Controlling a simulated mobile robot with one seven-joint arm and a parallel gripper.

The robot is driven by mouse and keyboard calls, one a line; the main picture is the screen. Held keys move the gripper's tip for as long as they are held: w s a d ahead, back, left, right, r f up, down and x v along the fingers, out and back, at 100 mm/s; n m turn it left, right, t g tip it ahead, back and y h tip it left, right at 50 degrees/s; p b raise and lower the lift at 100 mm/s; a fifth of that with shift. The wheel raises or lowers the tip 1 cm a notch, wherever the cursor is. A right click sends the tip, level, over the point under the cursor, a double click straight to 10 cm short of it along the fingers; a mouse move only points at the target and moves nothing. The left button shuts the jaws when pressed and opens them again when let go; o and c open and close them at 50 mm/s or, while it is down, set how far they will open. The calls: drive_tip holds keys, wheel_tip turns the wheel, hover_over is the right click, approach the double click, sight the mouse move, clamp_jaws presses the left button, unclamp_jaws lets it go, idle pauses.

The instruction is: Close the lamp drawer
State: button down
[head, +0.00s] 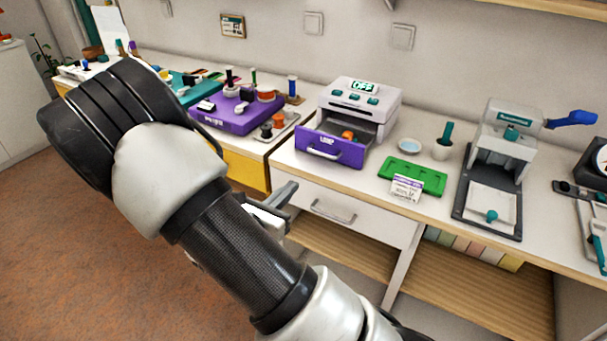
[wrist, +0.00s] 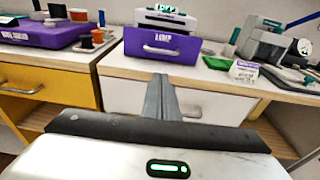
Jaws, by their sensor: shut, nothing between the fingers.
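The lamp drawer (head: 331,148) has a purple front with a light handle and is pulled out of the white lamp unit (head: 361,97), whose display reads OFF. An orange item (head: 347,135) shows inside the open drawer. In the wrist view the purple drawer front (wrist: 161,46) faces me, beyond my fingers. My gripper (wrist: 160,80) is shut with nothing between its fingers. It points toward the bench, short of the drawer and apart from it. In the head view my gripper (head: 292,187) is partly hidden behind my own arm.
A green bead board (head: 412,177) and a small card (head: 406,188) lie right of the drawer. A grey press (head: 497,165) stands farther right. A purple tray (head: 232,112) with spools is at left. A white bench drawer (head: 335,205) is below.

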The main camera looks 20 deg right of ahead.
drive_tip(key=b+x, duration=0.1)
drive_tip(key=x, duration=0.8)
drive_tip(key=r+b+x, duration=0.1)
drive_tip(key=x, duration=0.3)
drive_tip(key=shift+w+d+b, duration=0.2)
drive_tip(key=shift+d+b, duration=0.1)
drive_tip(key=shift+b, duration=0.05)
drive_tip(key=shift+r, duration=0.1)
